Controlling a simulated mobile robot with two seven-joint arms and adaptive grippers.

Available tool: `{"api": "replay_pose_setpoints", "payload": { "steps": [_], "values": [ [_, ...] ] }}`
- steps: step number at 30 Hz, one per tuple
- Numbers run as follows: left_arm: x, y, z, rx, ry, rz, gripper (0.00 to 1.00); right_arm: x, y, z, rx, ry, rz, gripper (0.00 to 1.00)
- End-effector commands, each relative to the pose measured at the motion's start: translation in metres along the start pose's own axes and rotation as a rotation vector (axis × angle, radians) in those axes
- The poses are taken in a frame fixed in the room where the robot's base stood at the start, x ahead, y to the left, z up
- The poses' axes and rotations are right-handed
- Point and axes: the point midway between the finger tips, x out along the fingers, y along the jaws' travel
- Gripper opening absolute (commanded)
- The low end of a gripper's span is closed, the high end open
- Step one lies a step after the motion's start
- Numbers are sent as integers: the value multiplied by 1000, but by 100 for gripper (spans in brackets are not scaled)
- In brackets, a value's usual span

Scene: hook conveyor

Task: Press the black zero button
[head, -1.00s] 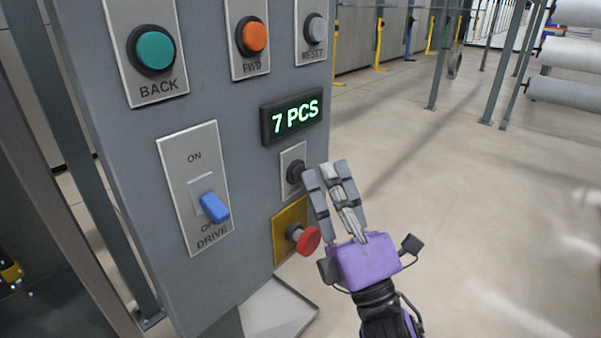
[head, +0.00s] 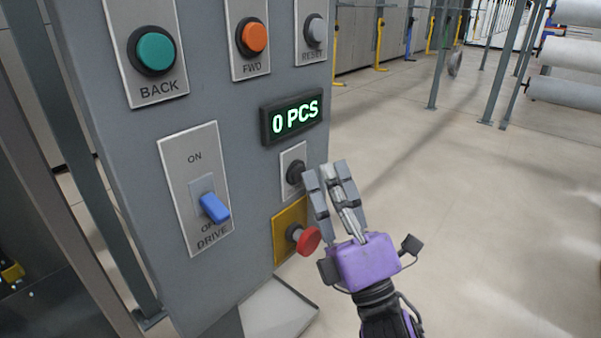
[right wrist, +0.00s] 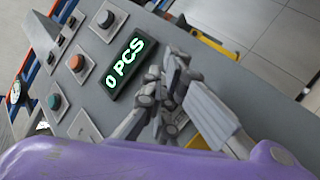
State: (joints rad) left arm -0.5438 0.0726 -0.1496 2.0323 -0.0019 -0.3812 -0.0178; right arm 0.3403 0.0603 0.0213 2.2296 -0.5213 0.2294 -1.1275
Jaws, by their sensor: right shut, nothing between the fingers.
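The black zero button (head: 295,172) sits on a light plate below the counter display on the grey control panel. The display (head: 292,117) reads "0 PCS"; it also shows in the right wrist view (right wrist: 124,65). My right gripper (head: 328,168) is shut and empty, with its fingertips right at the black button. Whether they touch it I cannot tell. In the right wrist view the fingers (right wrist: 172,82) point at the panel just beside the display and hide the button. My left gripper is not in view.
Close below the black button is a red mushroom button (head: 309,240) on a yellow plate. The blue DRIVE switch (head: 214,207) is to the left. Green BACK (head: 155,49), orange FWD (head: 252,37) and grey RESET (head: 315,29) buttons are above. Open floor lies right of the panel.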

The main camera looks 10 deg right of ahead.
Motion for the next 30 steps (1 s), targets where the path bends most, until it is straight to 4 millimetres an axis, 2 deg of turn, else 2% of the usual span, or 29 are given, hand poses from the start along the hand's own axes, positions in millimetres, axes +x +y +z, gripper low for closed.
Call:
{"api": "replay_pose_setpoints", "payload": {
  "steps": [17, 30],
  "values": [
    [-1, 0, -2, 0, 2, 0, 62, -10, 7, 7, -2, -1, -1, 0],
    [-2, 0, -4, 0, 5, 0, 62, -39, 28, 28, -2, 0, -2, 0]
  ]
}}
